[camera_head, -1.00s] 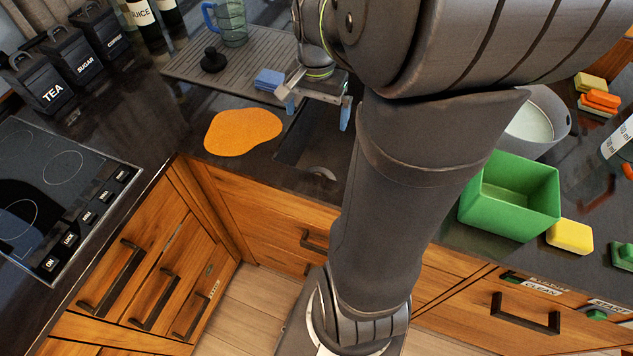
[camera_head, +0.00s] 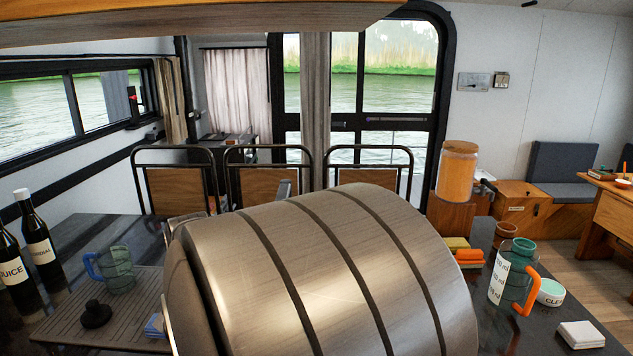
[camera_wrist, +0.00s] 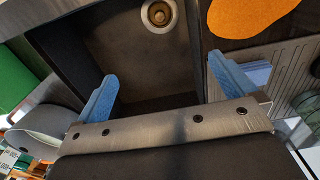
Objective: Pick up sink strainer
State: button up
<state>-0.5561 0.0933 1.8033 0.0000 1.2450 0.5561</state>
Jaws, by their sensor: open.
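In the wrist view, a metal drain fitting (camera_wrist: 158,14) with a brassy round centre sits in the floor of the dark sink (camera_wrist: 125,50). I cannot tell whether that centre is a loose strainer. A black round piece with a knob (camera_head: 95,315) stands on the grey ribbed drainboard (camera_head: 60,330) in the head view; it may be a plug or strainer. My gripper (camera_wrist: 162,70) is open with its blue fingertips wide apart. Nothing is between them; the sink shows beyond. In the head view my arm hides the gripper and sink.
A blue sponge (camera_wrist: 258,72) lies on the drainboard close by the right finger. An orange mat (camera_wrist: 245,14) lies beside the sink. A green bin (camera_wrist: 12,75) and a pale round container (camera_wrist: 40,145) are at left.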

jog(key=c, duration=1)
jog(key=f+n, duration=0.7)
jog(key=f, duration=0.1)
jog(key=f+n, duration=0.7)
jog(key=f, duration=0.1)
jog(key=f+n, duration=0.7)
jog(key=f, duration=0.1)
jog(key=shift+w+d, duration=0.1)
jog(key=shift+d, duration=0.2)
jog(key=shift+s+a+f, duration=0.1)
jog(key=shift+a+f, duration=0.05)
jog(key=shift+f, duration=0.85)
jog(key=shift+s+a+f, duration=0.1)
jog(key=shift+f, duration=1.6)
